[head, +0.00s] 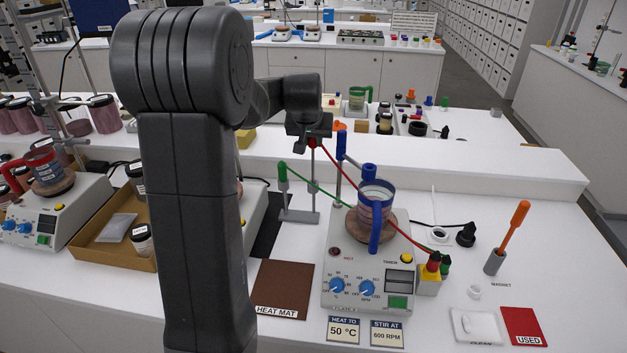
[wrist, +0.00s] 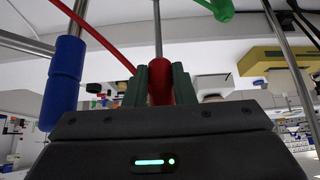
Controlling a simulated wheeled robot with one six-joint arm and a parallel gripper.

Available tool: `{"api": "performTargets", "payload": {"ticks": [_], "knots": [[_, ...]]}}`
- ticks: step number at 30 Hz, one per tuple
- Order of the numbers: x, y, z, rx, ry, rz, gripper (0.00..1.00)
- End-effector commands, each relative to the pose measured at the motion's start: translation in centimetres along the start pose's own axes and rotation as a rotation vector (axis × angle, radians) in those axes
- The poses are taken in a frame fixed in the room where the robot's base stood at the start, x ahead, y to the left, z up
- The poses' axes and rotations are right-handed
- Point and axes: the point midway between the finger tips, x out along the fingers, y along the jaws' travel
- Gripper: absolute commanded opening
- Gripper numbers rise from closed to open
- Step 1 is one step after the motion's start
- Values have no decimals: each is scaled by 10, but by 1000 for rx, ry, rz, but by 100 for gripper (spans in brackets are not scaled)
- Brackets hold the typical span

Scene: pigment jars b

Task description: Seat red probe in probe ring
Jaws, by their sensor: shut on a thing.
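My gripper (head: 308,134) is shut on the red probe (head: 312,143), high behind the hotplate. In the wrist view the red handle (wrist: 160,82) sits between the two dark fingers, with its metal rod beyond. The probe's thin rod hangs down close to a grey stand (head: 299,215); I cannot tell whether it touches it. A red cable (head: 345,178) runs from the probe to the right. A blue ring-like part (head: 369,171) shows at the rim of the blue-handled beaker (head: 375,207); I cannot tell whether it is the probe ring.
A green probe (head: 282,178) stands beside the red one, its green cable crossing toward the hotplate (head: 368,275). A blue-topped post (head: 341,146) rises behind the beaker; its blue sleeve shows in the wrist view (wrist: 64,82). A brown heat mat (head: 284,281) lies left of the hotplate.

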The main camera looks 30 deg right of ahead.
Motion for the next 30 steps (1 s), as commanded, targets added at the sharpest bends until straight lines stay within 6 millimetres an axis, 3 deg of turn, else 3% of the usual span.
{"api": "performTargets", "payload": {"ticks": [30], "knots": [[-49, 0, -34, 0, 0, 0, 0]]}}
